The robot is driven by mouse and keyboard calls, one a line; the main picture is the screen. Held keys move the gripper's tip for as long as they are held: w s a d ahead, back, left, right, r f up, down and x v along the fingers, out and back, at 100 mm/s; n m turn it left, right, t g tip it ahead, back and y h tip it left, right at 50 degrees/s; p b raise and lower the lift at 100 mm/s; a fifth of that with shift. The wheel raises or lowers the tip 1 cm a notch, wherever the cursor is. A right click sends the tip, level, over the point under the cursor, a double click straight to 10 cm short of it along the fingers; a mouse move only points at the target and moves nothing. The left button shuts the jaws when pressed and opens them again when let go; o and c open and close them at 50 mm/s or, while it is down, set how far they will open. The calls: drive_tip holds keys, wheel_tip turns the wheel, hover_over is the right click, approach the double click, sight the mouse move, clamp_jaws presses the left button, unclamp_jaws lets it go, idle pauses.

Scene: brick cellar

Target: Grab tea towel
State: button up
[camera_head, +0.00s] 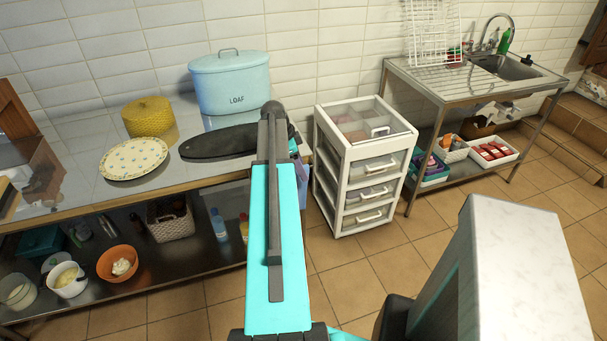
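My arm reaches up the middle of the view, and the dark end of my gripper (273,112) is over the right end of the counter. The fingertips are not clear, so I cannot tell whether it is open or shut. A small purple patch (301,168), possibly cloth, shows at the counter's right end, mostly hidden behind my arm. I cannot tell if it is the tea towel. No other tea towel is clearly visible.
The counter (85,190) holds a blue loaf tin (230,85), a yellow woven pot (148,117), a patterned plate (134,158) and a dark flat oval thing (215,143). A white drawer unit (345,185) stands right of my arm. A sink table (430,82) stands beyond.

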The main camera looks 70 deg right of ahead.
drive_tip(key=shift+b+x, duration=0.85)
drive_tip(key=shift+x, duration=0.65)
drive_tip(key=shift+c, duration=0.2)
drive_tip(key=shift+f, duration=0.1)
drive_tip(key=c, duration=1.3)
drive_tip(key=shift+o, duration=0.2)
wheel_tip(320, 180, up, 12)
drive_tip(key=p, duration=0.5)
drive_tip(key=shift+f, duration=0.25)
clamp_jaws()
drive_tip(key=shift+r+p, duration=0.35)
drive_tip(key=shift+r, duration=0.1)
wheel_tip(320, 180, up, 9)
drive_tip(key=p, duration=0.4)
